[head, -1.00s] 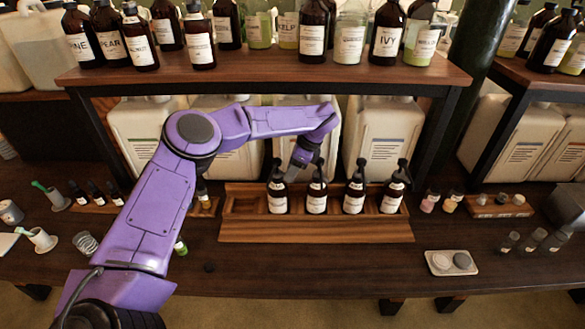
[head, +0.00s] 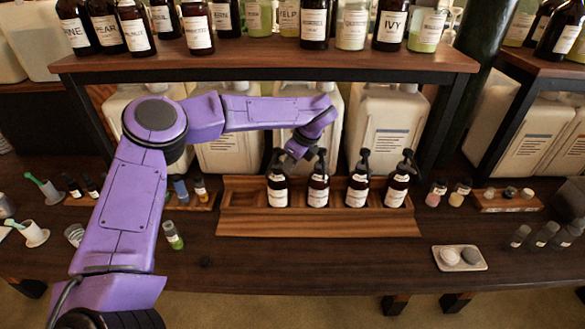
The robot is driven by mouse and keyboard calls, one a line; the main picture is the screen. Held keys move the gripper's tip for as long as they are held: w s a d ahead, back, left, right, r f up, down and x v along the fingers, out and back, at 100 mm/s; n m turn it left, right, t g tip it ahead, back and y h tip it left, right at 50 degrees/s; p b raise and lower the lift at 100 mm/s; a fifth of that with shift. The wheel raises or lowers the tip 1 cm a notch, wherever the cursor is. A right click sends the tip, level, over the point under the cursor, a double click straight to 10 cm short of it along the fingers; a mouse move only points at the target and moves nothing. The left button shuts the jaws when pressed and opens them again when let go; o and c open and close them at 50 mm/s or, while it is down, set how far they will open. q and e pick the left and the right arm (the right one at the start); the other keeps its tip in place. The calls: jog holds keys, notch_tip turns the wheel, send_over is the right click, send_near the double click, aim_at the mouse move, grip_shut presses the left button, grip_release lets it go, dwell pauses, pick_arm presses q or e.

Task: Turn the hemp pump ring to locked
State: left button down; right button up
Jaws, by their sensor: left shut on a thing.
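Several dark pump bottles with pale labels stand upright in a wooden rack (head: 240,225). The labels are too small to read, so I cannot tell which is hemp. They are the leftmost bottle (head: 278,190), the second bottle (head: 319,191), the third (head: 357,191) and the rightmost (head: 397,191). My left gripper (head: 291,156) is shut at pump height, between and slightly behind the tops of the two leftmost bottles, closest to the leftmost. Its fingertips and the part they grip are mostly hidden, and the ring's angle cannot be made out. My right gripper is out of view.
An upper shelf (head: 270,60) with many bottles overhangs the rack. Large pale canisters (head: 383,130) stand behind. A tray with two round pieces (head: 459,258) lies at the front right. Small vials (head: 173,235) stand at left. The front middle of the table is mostly clear.

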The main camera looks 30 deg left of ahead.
pick_arm(q)
jog(key=shift+s+a+m+t+h+b, duration=0.1)
jog(key=shift+s+m+t+b, duration=0.35)
jog(key=shift+m, duration=0.45)
jog(key=shift+s+a+m+t+h+b, duration=0.1)
jog(key=shift+s+m+t+b, duration=0.15)
jog(key=shift+m+b, duration=0.5)
jog(key=shift+s+a+m+t+h+b, duration=0.1)
jog(key=shift+s+m+t+b, duration=0.25)
jog(key=shift+m, duration=0.7)
jog(key=c, duration=1.1)
grip_release()
jog(key=shift+c, duration=0.2)
